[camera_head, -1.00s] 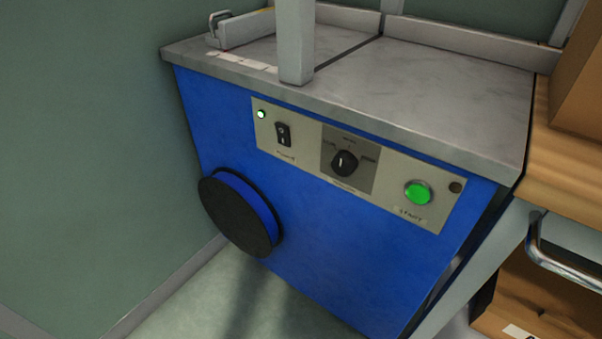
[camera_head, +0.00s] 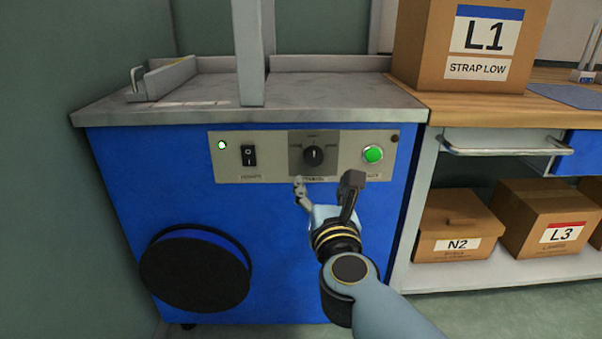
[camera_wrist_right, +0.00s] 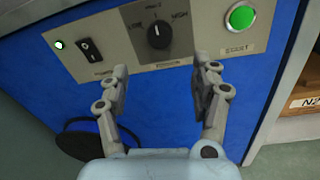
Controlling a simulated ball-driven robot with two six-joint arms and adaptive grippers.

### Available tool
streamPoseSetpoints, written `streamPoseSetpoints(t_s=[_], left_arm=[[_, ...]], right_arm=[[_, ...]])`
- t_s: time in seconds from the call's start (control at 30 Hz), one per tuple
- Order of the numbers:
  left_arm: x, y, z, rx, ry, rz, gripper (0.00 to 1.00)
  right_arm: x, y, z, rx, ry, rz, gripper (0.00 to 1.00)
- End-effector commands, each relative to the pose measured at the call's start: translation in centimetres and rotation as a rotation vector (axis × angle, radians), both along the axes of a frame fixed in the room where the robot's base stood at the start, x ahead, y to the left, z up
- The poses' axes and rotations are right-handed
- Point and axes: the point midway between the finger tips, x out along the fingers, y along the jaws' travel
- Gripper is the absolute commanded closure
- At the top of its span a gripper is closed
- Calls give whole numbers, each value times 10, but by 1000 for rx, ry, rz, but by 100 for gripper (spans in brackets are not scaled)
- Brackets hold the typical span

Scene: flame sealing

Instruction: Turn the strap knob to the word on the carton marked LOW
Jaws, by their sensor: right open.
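The strap knob (camera_head: 314,156) is a black dial on a dark grey square of the control panel (camera_head: 233,167), on the front of the blue machine. Its white mark points about straight up, between LOW at left and HIGH at right in the right wrist view (camera_wrist_right: 159,34). My right gripper (camera_head: 325,188) is open and empty, just below and in front of the knob, apart from it. In the right wrist view its fingers (camera_wrist_right: 160,80) stand apart with the knob above and between them. The carton (camera_head: 440,45) on the bench reads L1, STRAP LOW. My left gripper is out of view.
The green button (camera_head: 373,154) sits right of the knob, the black power switch (camera_head: 249,156) and a lit lamp left. A black reel (camera_head: 195,273) juts out at lower left. The wooden bench (camera_head: 500,112) adjoins at right, with cartons N2 (camera_head: 455,222) and L3 (camera_head: 540,205) below.

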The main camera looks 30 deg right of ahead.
Motion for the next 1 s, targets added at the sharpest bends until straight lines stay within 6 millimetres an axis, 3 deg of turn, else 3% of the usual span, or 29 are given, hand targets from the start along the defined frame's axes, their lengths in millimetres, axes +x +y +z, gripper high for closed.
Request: streamPoseSetpoints(t_s=[0.5, 0.7, 0.97, 1.0], left_arm=[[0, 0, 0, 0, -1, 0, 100], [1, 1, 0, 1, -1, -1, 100], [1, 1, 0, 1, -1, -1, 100], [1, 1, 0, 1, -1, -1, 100]], right_arm=[[79, -42, 0, -5, 3, 1, 36], [91, -48, 0, -5, 3, 1, 36], [92, -48, 0, -5, 3, 1, 36], [92, -48, 0, -5, 3, 1, 41]])
